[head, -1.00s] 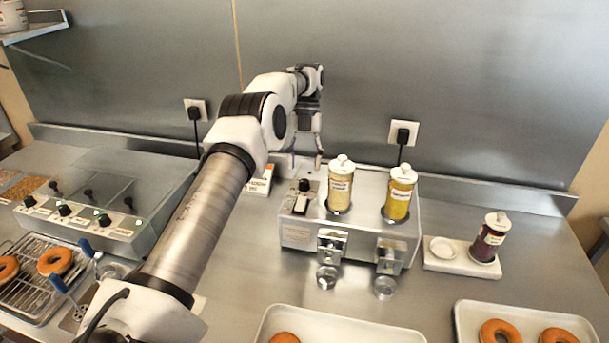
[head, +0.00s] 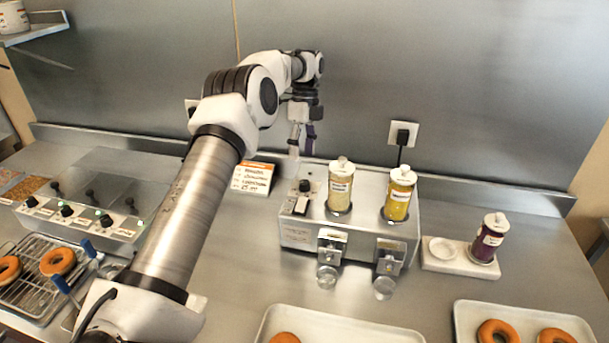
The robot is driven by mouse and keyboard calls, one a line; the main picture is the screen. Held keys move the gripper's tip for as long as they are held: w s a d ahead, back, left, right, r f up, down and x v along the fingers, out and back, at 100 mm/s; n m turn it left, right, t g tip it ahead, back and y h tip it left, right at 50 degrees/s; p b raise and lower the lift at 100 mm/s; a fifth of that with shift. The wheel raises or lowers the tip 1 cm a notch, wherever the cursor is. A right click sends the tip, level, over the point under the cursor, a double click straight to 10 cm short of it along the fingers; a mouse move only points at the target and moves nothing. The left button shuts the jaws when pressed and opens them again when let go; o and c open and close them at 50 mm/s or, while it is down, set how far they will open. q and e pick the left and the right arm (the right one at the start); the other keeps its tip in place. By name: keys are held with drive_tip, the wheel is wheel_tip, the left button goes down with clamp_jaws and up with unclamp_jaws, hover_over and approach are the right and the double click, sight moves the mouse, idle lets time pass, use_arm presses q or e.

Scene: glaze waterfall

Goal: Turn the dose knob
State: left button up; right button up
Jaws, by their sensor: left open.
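The metal dispenser (head: 298,236) stands on the counter with a small black knob (head: 304,186) on the left of its top. A light rocker switch (head: 300,206) sits just in front of the knob. My right gripper is out of view.
A lettered card (head: 252,178) stands left of the dispenser. A heated-looking metal unit (head: 85,215) with several black knobs is at left. A purple bottle (head: 489,240) stands on a white holder (head: 450,262) at right. Donut trays (head: 350,325) line the front.

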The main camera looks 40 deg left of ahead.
sight(305, 182)
use_arm(q)
drive_tip(key=n, duration=0.6)
drive_tip(key=n+t+y+p, duration=0.1)
drive_tip(key=n, duration=0.5)
drive_tip(key=f+n+t, duration=0.1)
drive_tip(key=n, duration=0.5)
drive_tip(key=shift+s+d, duration=0.3)
drive_tip(key=shift+d, duration=0.1)
drive_tip(key=n, duration=0.5)
drive_tip(key=shift+s+d+t+y+p, duration=0.15)
drive_tip(key=shift+d+t+y+p, duration=0.15)
drive_tip(key=shift+d+t+p, duration=0.1)
wheel_tip(305, 182, down, 7)
drive_tip(key=shift+f+p, duration=0.15)
drive_tip(key=shift+p, duration=1.05)
drive_tip(key=shift+f, duration=0.35)
clamp_jaws()
drive_tip(key=shift+r, duration=0.1)
